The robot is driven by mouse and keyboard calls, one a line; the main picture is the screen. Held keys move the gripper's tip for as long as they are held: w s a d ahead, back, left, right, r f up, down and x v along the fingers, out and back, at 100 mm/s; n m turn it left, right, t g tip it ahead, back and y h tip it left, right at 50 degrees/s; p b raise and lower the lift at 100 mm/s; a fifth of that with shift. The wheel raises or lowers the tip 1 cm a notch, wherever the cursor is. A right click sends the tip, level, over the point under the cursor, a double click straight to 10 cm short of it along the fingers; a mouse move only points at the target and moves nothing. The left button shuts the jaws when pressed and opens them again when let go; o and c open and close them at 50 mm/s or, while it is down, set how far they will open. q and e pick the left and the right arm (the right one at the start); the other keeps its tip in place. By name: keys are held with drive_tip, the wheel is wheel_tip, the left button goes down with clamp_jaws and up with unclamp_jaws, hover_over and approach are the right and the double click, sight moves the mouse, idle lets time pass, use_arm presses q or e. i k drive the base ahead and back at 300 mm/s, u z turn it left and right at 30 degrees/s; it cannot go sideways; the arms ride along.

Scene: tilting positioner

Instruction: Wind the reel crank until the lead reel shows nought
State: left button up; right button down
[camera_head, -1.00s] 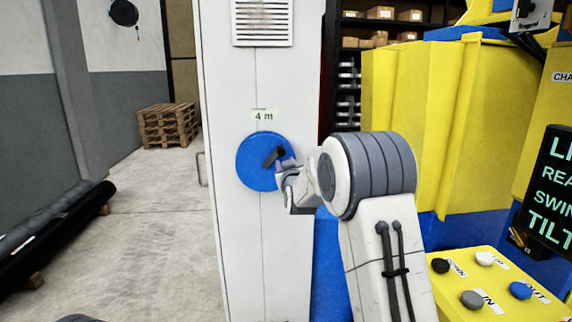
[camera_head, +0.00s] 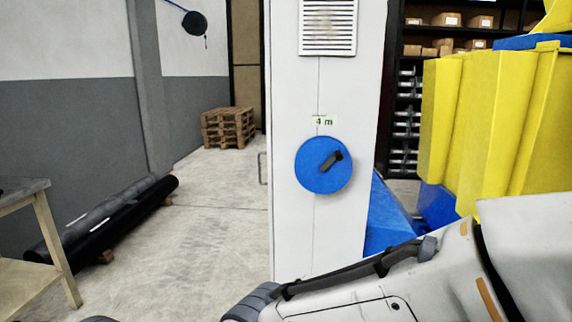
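The blue reel disc (camera_head: 312,176) is on the front of a white cabinet (camera_head: 290,230). A dark crank handle (camera_head: 330,161) sits on the disc and points to the upper right. The label above it (camera_head: 324,120) reads "4 m". Nothing touches the crank. One of my arms crosses the lower right of the view, below the disc, but its fingers are out of the picture. My other gripper is not visible either.
A wooden pallet stack (camera_head: 228,127) stands behind on the left. Black rolls (camera_head: 110,222) lie along the left wall, near a wooden table (camera_head: 40,215). A yellow machine body (camera_head: 500,120) and shelves (camera_head: 406,90) are at the right. The floor left of the cabinet is clear.

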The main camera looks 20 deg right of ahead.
sight(338, 156)
drive_tip(key=u, duration=0.15)
drive_tip(key=k, duration=0.3)
drive_tip(key=u, duration=0.95)
drive_tip(key=i, duration=0.8)
drive_tip(key=z, duration=0.85)
drive_tip(key=i, duration=0.8)
drive_tip(key=z, duration=0.6)
